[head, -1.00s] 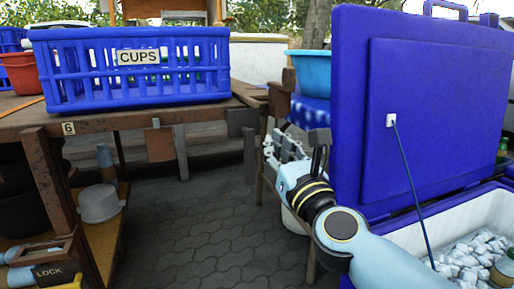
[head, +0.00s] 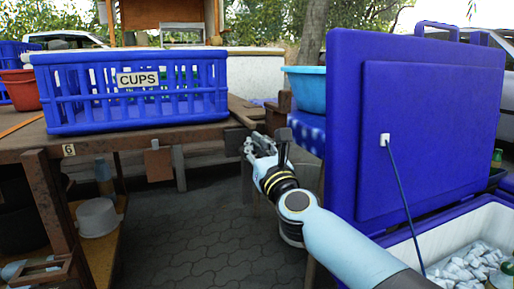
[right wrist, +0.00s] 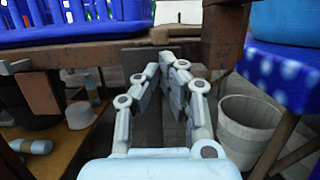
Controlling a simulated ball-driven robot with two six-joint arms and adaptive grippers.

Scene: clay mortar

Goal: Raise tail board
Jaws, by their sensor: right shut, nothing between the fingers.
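The wooden table (head: 190,137) ends at the right in a dark plate (head: 235,142). A narrow board (head: 246,182) hangs below this end, and I cannot tell for certain that it is the tail board. My right gripper (head: 260,147) is shut and empty, just right of the table end in the head view. In the right wrist view its fingers (right wrist: 167,68) come together in front of the table edge and hide part of what hangs there. I cannot tell whether they touch it. My left gripper is not in view.
A blue crate labelled CUPS (head: 135,115) stands on the table. A large open blue cooler lid (head: 430,130) rises right of my arm, above a box of ice (head: 465,265). A white bucket (right wrist: 245,130) stands right of the fingers. The paved floor (head: 190,240) is clear.

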